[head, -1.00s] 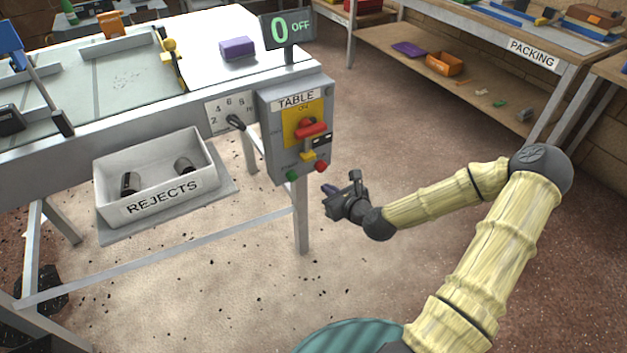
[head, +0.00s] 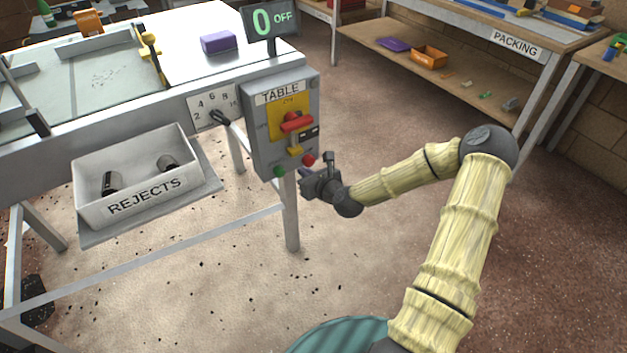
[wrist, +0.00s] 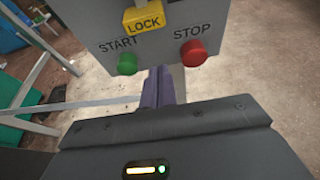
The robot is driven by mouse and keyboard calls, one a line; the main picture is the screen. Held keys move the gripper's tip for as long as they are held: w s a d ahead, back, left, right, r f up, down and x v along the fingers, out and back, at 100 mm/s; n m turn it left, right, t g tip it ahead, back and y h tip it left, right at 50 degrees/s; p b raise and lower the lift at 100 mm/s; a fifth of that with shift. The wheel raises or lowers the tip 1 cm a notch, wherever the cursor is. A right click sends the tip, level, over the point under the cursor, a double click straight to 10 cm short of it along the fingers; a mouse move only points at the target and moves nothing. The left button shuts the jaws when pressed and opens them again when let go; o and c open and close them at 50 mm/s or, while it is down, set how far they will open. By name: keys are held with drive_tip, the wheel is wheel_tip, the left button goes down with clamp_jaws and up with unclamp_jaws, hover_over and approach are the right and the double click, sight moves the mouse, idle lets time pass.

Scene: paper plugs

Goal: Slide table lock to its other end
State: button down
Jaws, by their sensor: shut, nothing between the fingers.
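The table lock is a yellow slider marked LOCK (wrist: 143,18) on the grey TABLE control box (head: 262,140). In the head view the yellow lock (head: 295,151) sits below the red switch handle (head: 296,122). In the wrist view it is at the top edge, above and between the green START button (wrist: 127,64) and the red STOP button (wrist: 194,53). My gripper (head: 304,174) is just below and in front of the box's lower right corner. Its purple fingers (wrist: 160,86) are shut and empty, pointing at the box below the buttons, apart from the lock.
The REJECTS bin (head: 135,185) holds dark plugs. A table leg (head: 291,215) stands below the box. Floor to the right is open.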

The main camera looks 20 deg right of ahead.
sight(294, 142)
drive_tip(key=shift+w+a+f, duration=0.1)
drive_tip(key=shift+w+a, duration=0.05)
drive_tip(key=shift+w, duration=0.45)
drive_tip(key=shift+w+a, duration=0.15)
drive_tip(key=shift+w, duration=0.4)
drive_tip(key=shift+s+r+b, duration=0.1)
drive_tip(key=shift+r+b, duration=0.2)
drive_tip(key=shift+r, duration=1.45)
